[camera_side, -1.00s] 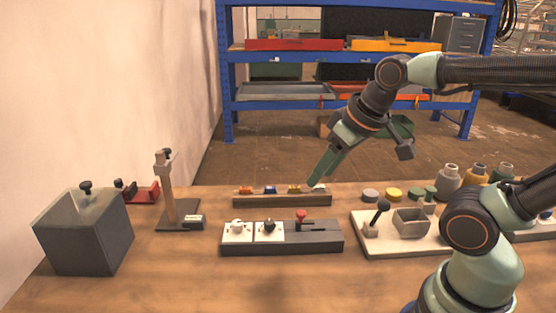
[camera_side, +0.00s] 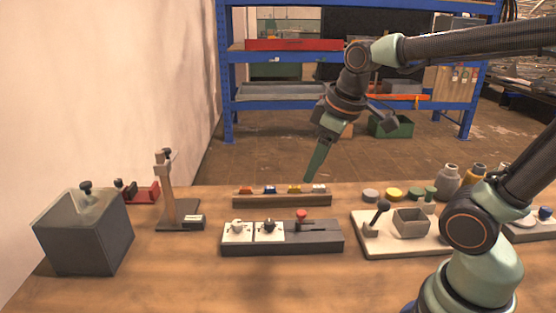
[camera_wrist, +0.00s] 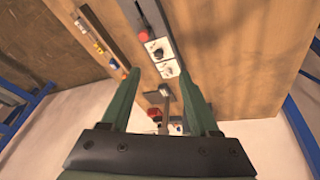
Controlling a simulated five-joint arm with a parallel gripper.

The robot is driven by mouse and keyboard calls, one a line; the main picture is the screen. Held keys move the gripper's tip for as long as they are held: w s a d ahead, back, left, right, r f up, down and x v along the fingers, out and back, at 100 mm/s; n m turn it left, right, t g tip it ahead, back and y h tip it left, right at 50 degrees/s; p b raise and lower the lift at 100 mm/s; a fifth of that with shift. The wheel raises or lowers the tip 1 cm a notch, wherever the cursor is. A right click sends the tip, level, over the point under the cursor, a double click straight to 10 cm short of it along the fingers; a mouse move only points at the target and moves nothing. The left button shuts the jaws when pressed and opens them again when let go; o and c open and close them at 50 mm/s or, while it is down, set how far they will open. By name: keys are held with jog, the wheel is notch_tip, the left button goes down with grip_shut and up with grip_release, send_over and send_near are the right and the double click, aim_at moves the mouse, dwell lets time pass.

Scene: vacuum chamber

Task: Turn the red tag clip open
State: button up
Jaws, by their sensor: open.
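The red tag clip (camera_side: 246,190) is small and sits at the left end of a low wooden rail (camera_side: 282,201) in the side view. The rail also carries blue (camera_side: 270,190), yellow (camera_side: 294,189) and white (camera_side: 319,188) clips. Its lever angle is too small to read. My gripper (camera_side: 310,179) hangs tilted above the rail's right end, apart from the clips. In the wrist view my gripper (camera_wrist: 159,74) is open with nothing between its two green fingers, and the rail (camera_wrist: 118,54) lies left of them.
A switch box (camera_side: 282,240) with a red-knobbed slider stands in front of the rail. A post stand (camera_side: 179,215) and a grey box (camera_side: 85,235) are to the left. A white board (camera_side: 400,238) with a lever and bin is to the right.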

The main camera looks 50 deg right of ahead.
aim_at(299, 212)
jog(key=w+d+f+n+g, duration=0.45)
jog(key=w+n, duration=0.25)
jog(key=n, duration=0.2)
jog(key=shift+t, duration=0.25)
notch_tip(299, 212, down, 12)
jog(key=shift+a+f, duration=0.1)
grip_shut()
